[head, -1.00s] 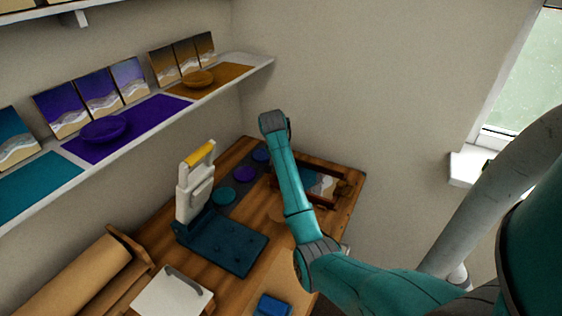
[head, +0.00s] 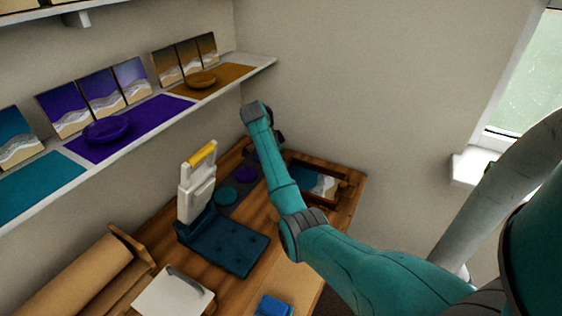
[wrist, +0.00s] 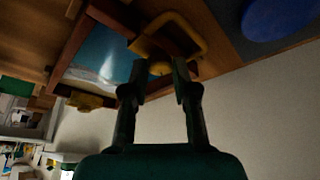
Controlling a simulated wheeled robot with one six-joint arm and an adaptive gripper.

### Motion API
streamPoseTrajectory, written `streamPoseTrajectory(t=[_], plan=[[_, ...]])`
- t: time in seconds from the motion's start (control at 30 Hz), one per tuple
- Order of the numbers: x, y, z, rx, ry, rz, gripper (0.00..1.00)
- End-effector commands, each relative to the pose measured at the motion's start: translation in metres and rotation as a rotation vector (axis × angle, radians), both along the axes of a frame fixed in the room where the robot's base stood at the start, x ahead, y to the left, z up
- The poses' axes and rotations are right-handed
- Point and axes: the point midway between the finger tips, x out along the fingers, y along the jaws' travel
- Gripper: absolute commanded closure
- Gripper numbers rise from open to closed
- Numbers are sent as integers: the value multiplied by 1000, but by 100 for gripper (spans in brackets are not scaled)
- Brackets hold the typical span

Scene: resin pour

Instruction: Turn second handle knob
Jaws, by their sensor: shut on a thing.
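A wooden frame (head: 345,190) with a sea-and-sand resin picture (head: 322,184) lies at the back right of the bench. In the wrist view, the frame (wrist: 72,47) has a brass looped handle (wrist: 190,30) with a round knob (wrist: 160,69) under it. A second brass knob (wrist: 85,101) shows at the frame's other side. My gripper (wrist: 160,74) has its fingertips on either side of the round knob, shut on it. In the head view, my gripper is mostly hidden behind my arm near the frame's left side.
A press with a yellow grip (head: 201,154) and dark blue base (head: 228,243) stands left of my arm. Purple (head: 246,174) and teal (head: 226,196) discs lie on a grey strip. A blue disc (wrist: 278,17) is near the gripper. A shelf (head: 150,122) runs above left.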

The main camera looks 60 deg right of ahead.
Motion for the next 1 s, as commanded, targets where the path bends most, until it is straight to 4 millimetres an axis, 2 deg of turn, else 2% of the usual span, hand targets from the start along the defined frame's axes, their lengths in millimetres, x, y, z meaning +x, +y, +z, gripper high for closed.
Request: streamPoseTrajectory(t=[0.6, 1.0], plan=[[3, -4, 0, 2, 2, -582, 100], [3, -6, -1, 2, 1, -870, 100]])
